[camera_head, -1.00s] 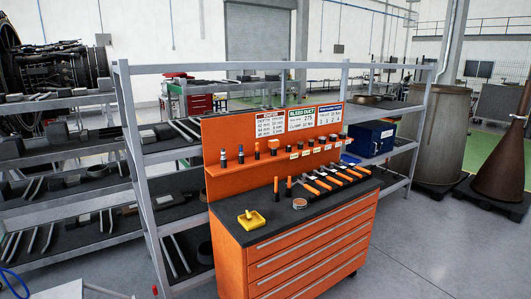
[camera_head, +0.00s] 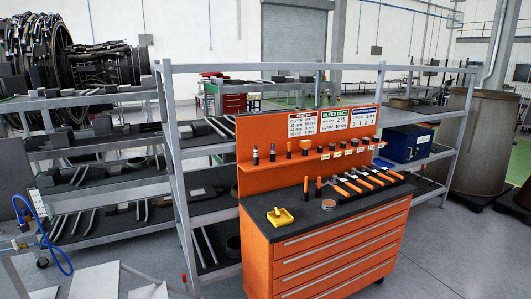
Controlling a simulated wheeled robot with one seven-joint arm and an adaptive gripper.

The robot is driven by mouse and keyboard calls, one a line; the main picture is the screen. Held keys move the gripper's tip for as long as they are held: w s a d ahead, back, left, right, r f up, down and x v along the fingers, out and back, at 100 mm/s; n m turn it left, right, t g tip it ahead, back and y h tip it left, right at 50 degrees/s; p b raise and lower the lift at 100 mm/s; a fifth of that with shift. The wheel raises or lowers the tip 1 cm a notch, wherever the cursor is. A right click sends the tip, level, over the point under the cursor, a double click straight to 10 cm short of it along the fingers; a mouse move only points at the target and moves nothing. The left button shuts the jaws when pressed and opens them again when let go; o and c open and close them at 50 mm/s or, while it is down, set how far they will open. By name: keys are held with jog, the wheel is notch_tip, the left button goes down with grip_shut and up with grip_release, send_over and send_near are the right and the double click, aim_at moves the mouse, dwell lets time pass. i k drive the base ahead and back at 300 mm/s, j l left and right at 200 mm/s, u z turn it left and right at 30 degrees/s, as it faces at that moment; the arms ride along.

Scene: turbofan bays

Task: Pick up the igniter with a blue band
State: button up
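An orange tool cart (camera_head: 330,262) stands in the middle of the view, with a narrow orange shelf (camera_head: 300,158) along its back panel. Several small upright plug-like parts stand in a row on this shelf. The leftmost part (camera_head: 256,156) is dark with a pale, bluish band. A second slim part (camera_head: 272,153) beside it is dark with a bluish tint. They are too small for me to tell surely which one is the igniter with a blue band. My gripper is not in view.
A yellow tray (camera_head: 280,217), a small round tin (camera_head: 328,204) and orange-handled tools (camera_head: 360,182) lie on the cart's dark top. Grey shelving (camera_head: 184,200) stands behind and left. A blue cable (camera_head: 50,245) hangs at left. Floor (camera_head: 460,255) right of the cart is clear.

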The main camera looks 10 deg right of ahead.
aim_at(273, 145)
jog(key=i+l+u, duration=0.1)
jog(key=u, duration=0.3)
jog(key=i+l+u, duration=0.2)
jog(key=u, duration=0.15)
